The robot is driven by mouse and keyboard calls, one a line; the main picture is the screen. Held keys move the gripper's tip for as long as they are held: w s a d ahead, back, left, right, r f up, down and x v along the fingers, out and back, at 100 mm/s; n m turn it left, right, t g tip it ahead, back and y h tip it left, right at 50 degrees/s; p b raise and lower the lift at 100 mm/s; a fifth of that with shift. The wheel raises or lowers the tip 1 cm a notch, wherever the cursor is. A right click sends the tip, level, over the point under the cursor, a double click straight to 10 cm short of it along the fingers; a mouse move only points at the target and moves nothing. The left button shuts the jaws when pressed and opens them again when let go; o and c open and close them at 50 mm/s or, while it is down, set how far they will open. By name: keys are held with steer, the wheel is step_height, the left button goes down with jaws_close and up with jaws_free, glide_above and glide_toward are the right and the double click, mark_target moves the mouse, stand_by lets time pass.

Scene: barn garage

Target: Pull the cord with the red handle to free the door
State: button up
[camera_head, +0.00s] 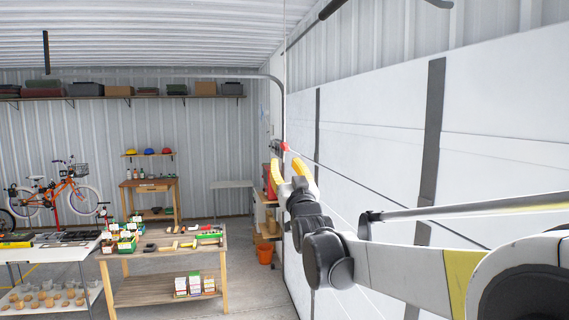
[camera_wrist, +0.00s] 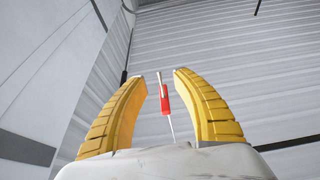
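The red handle (camera_wrist: 165,97) hangs on a thin pale cord (camera_wrist: 172,128). In the wrist view it shows between the two yellow fingers of my gripper (camera_wrist: 160,82), nearer the right finger, with gaps on both sides. The fingers are wide apart and do not touch it. In the head view the red handle (camera_head: 285,146) shows just above the fingertips of my gripper (camera_head: 288,160), and its cord runs up toward the ceiling. How far it is from the fingers in depth I cannot tell. The white panelled door (camera_head: 375,110) stands on the right, behind my arm.
A wooden workbench (camera_head: 130,292) with boxes and tools stands at lower left, beside a white table (camera_head: 50,253). An orange bucket (camera_head: 265,254) stands on the floor. The floor right of the workbench is clear.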

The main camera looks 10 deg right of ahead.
steer(key=v, duration=1)
steer(key=shift+s, duration=0.25)
steer(key=shift+f, duration=0.25)
